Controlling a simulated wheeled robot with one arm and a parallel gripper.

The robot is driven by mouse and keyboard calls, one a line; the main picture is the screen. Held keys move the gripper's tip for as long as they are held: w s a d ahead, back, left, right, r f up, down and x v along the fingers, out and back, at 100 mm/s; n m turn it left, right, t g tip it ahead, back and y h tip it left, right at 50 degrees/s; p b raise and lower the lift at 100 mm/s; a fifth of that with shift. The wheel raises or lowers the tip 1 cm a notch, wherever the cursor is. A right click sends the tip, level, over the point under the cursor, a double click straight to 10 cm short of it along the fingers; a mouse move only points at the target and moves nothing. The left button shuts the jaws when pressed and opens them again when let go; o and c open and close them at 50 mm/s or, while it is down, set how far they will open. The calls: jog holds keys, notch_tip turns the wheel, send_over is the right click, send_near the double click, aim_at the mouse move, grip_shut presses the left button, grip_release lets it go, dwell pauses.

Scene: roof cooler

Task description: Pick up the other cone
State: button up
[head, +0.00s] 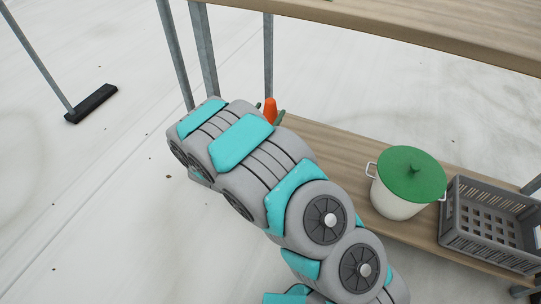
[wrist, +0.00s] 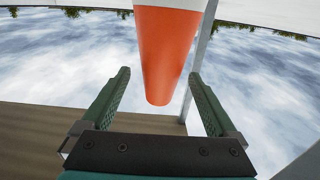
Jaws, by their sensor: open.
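The orange cone (head: 270,111) shows in the head view at the left end of the lower shelf, mostly hidden behind my arm. In the wrist view the cone (wrist: 168,50) is large, with its orange tip pointing down in the picture and a white band at the top edge. My gripper (wrist: 159,75) is open, with one green finger on each side of the cone's tip in the picture. A gap shows between each finger and the cone. Depth between cone and fingers is hard to tell. The cone's base is out of view.
The lower wooden shelf (head: 330,146) also holds a white pot with a green lid (head: 408,184) and a grey crate (head: 485,222). The upper shelf (head: 420,30) overhangs, with metal posts (head: 205,50) near my arm.

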jog(key=shift+f+x, duration=0.2)
jog(key=shift+x, duration=2.3)
jog(key=shift+c, duration=0.2)
grip_shut()
